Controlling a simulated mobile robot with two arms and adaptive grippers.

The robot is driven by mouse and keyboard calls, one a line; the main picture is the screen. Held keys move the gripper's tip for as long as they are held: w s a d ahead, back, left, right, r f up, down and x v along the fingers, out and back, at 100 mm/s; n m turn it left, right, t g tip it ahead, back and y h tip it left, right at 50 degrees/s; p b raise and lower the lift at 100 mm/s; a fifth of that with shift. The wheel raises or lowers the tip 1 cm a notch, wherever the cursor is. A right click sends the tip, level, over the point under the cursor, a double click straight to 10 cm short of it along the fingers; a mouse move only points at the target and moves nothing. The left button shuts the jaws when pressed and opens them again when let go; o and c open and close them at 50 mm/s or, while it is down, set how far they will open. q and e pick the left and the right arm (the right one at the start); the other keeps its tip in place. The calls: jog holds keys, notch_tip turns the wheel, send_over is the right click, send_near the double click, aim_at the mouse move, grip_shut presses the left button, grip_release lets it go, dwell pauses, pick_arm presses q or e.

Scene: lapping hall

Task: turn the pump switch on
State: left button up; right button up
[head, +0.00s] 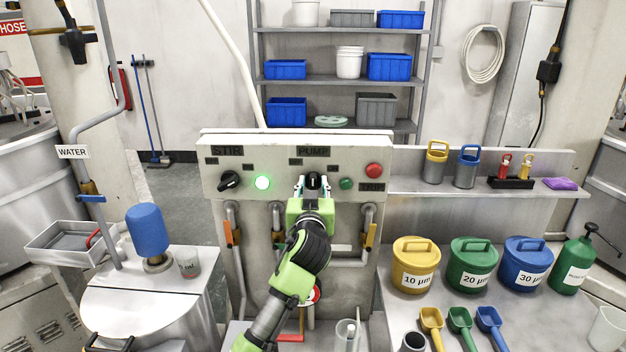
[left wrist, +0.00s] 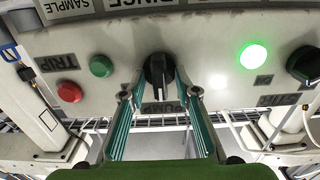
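The pump switch is a black rotary knob (head: 314,181) under the PUMP label on the grey control panel (head: 213,180). In the left wrist view, which is upside down, the knob (left wrist: 158,72) stands roughly vertical, with a pale mark at its lower end. My left gripper (head: 313,188) is at the panel with its fingers apart, one on each side of the knob. In the left wrist view the gripper's (left wrist: 160,84) teal fingertips lie close beside the knob; I cannot tell whether they touch it. My right gripper is out of view.
Left of the knob are a lit green lamp (head: 262,183) and the black STIR knob (head: 229,180). To its right are a dark green button (head: 346,184) and a red button (head: 374,170) by the TRIP label.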

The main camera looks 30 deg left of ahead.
pick_arm(q)
jog(key=shift+w+a, duration=0.2)
jog(key=shift+w, duration=0.1)
grip_shut()
jog(key=m+p, duration=0.2)
jog(key=m, duration=0.4)
jog(key=shift+d, duration=0.15)
jog(key=m+p, duration=0.1)
jog(key=m, duration=0.2)
jog(key=m+p, duration=0.1)
jog(key=m, duration=0.2)
jog(key=shift+w+d+f, duration=0.1)
jog(key=shift+f, duration=0.05)
dwell(0.5)
grip_release()
